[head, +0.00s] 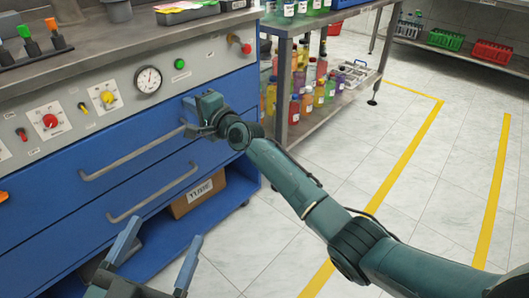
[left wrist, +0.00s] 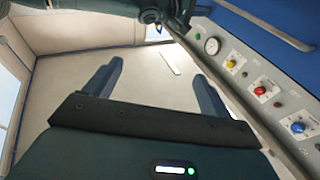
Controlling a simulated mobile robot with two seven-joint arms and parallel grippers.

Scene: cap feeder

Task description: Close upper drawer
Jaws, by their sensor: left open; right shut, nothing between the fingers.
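The upper drawer (head: 110,145) is the blue front below the grey control panel, with a long bar handle (head: 130,156). In the head view it looks about flush with the cabinet; I cannot tell if a small gap is left. My right gripper (head: 203,116) is at the drawer's right end, by the handle's right end; its fingers are shut and empty. Whether it touches the front is unclear. My left gripper (head: 160,244) is open and empty, low in front of the cabinet. Its two fingers also show apart in the left wrist view (left wrist: 160,85).
A lower drawer handle (head: 150,194) sits below. An open shelf under it holds a cardboard box (head: 197,194). The panel bears a gauge (head: 147,79) and knobs. A bottle rack (head: 310,90) stands to the right. Tiled floor (head: 400,130) with yellow lines is clear.

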